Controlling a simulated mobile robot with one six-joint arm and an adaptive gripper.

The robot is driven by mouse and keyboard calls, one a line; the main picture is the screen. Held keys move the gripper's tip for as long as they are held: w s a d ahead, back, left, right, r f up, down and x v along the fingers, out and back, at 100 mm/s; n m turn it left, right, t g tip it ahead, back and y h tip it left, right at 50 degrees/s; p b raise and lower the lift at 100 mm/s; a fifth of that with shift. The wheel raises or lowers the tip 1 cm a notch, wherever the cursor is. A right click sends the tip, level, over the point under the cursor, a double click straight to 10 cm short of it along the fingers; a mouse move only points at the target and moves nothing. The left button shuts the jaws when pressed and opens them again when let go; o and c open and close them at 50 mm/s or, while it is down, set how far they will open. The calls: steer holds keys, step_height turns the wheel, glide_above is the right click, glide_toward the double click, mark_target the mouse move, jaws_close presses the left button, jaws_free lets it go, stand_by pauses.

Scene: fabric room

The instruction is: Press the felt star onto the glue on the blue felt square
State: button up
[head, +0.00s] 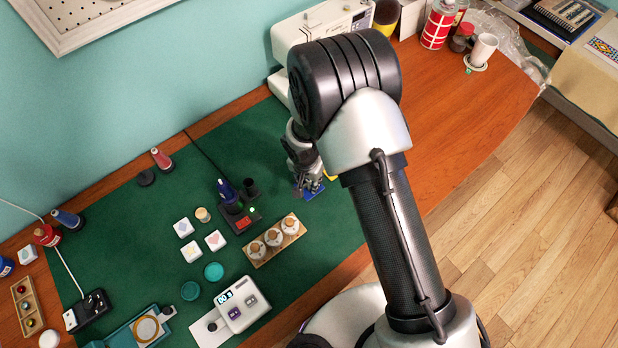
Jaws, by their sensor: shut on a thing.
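My gripper (308,184) is low over the green mat, pointing down. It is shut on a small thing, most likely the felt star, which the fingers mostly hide. The blue felt square (315,191) lies on the mat just under and beside the fingertips, with only part of it showing. I cannot see the glue on it. I cannot tell whether the held thing touches the square. A yellow piece (331,177) shows just right of the gripper, partly hidden by my arm.
The green mat (135,215) covers the table's left. A wooden rack of jars (275,241), a dark stand with a blue tool (232,204) and white tiles (191,251) stand left of the gripper. A sewing machine (300,28) stands behind. The wooden table at right (450,100) is mostly clear.

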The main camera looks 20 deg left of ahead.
steer(key=shift+f+b, duration=0.25)
steer(key=shift+b, duration=0.05)
steer(key=shift+c, duration=0.3)
stand_by(1.0)
steer(key=o, duration=0.8)
steer(key=shift+c, duration=0.2)
steer(key=shift+r, duration=0.1)
step_height(320, 180, up, 12)
steer(key=s, duration=0.1)
steer(key=shift+s, duration=0.2)
